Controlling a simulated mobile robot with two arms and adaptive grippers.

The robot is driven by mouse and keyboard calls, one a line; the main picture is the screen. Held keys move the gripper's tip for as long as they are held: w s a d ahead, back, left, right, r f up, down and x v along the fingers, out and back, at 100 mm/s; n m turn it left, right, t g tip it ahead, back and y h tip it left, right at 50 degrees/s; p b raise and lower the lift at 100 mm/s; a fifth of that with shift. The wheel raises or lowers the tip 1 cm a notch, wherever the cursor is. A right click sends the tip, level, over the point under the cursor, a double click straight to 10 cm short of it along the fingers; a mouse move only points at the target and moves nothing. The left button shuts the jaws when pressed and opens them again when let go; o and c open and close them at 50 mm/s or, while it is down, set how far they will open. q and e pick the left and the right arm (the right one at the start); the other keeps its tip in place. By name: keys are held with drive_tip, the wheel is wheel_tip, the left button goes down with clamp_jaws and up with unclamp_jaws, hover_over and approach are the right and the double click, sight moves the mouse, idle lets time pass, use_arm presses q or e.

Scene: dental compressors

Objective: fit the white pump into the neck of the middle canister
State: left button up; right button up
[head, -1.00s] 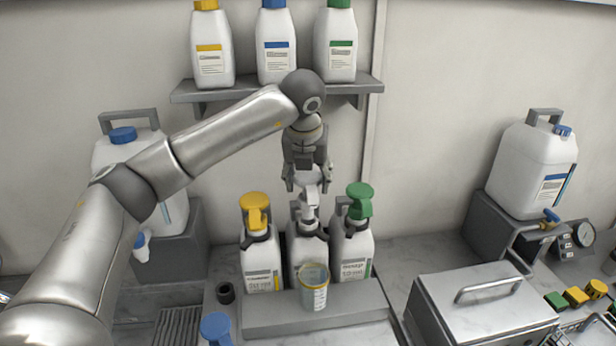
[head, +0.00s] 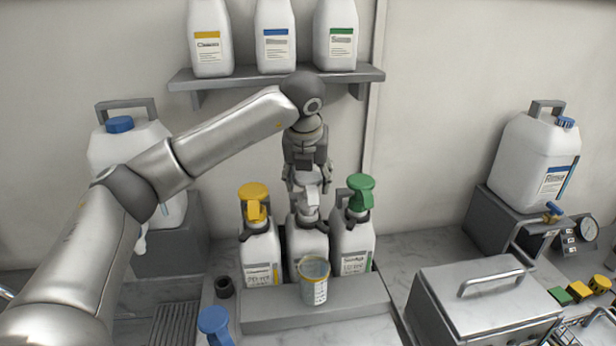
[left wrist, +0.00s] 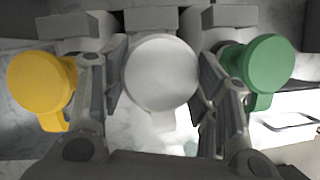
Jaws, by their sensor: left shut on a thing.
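The white pump (head: 311,196) is between the fingers of my left gripper (head: 308,183), which is shut on its head. Its spout points toward the front. The middle canister (head: 308,243) stands upright right below it. The pump's lower end meets the canister's neck area; I cannot tell how far it is inside. In the left wrist view the round top of the white pump (left wrist: 161,72) lies between the two fingers (left wrist: 160,95). The pump hides the neck there. My right gripper is not in view.
A yellow-pump canister (head: 260,250) and a green-pump canister (head: 352,245) stand close on either side. A clear cup (head: 314,285) stands in front on the grey holder (head: 270,320). A shelf (head: 330,77) with several bottles hangs behind. A metal box (head: 480,300) is at right.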

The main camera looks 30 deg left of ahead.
use_arm(q)
drive_tip(key=shift+f, duration=0.15)
drive_tip(key=shift+f+b, duration=0.7)
drive_tip(key=shift+f, duration=0.05)
drive_tip(key=o, duration=1.4)
drive_tip(key=v, duration=1.2)
drive_tip(key=shift+s, duration=0.1)
